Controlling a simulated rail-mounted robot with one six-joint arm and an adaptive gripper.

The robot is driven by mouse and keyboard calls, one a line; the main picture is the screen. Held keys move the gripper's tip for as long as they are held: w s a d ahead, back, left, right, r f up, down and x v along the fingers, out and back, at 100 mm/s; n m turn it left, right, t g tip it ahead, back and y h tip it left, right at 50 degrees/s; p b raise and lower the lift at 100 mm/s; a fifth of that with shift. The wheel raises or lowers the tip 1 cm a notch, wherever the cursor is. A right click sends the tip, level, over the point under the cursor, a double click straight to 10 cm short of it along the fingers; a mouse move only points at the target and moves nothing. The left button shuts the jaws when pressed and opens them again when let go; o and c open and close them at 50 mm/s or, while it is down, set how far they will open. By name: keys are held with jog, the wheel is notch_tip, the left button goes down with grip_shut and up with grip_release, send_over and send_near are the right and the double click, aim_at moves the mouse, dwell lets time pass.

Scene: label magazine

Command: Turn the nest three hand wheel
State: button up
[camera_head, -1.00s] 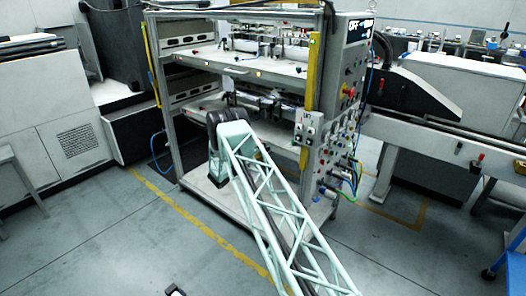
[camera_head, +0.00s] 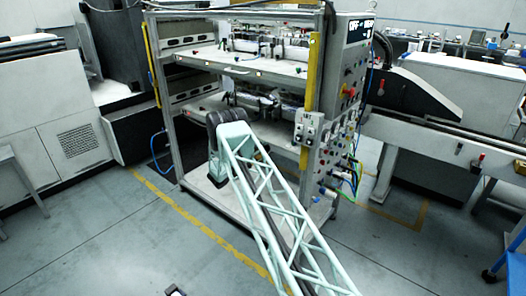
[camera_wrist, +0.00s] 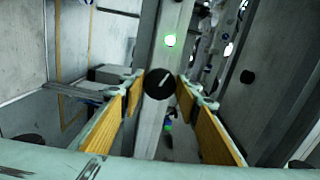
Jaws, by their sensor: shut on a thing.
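A round black hand wheel (camera_wrist: 158,84) with a white pointer line shows in the wrist view, in front of a pale upright post. The line slants up to the right. My gripper (camera_wrist: 159,87) has its yellow-padded fingers on either side of the wheel and is shut on it. No nest number is legible on it. In the head view my arm reaches into the lower level of the label magazine frame (camera_head: 174,110). There the fingers and wheel are too small and covered to make out.
A green lamp (camera_wrist: 170,40) glows above the wheel. The frame's right side carries a control panel (camera_head: 333,150) with knobs, a red button and coloured cables. Yellow posts (camera_head: 314,75) stand at its front. A conveyor (camera_head: 440,130) runs to the right. The floor at front left is clear.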

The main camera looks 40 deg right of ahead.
dwell(0.4)
jog(key=o, duration=0.8)
jog(key=shift+o, duration=0.2)
jog(key=shift+a, duration=0.1)
jog(key=v, duration=1.1)
jog(key=shift+a, duration=0.4)
jog(key=shift+s, duration=0.15)
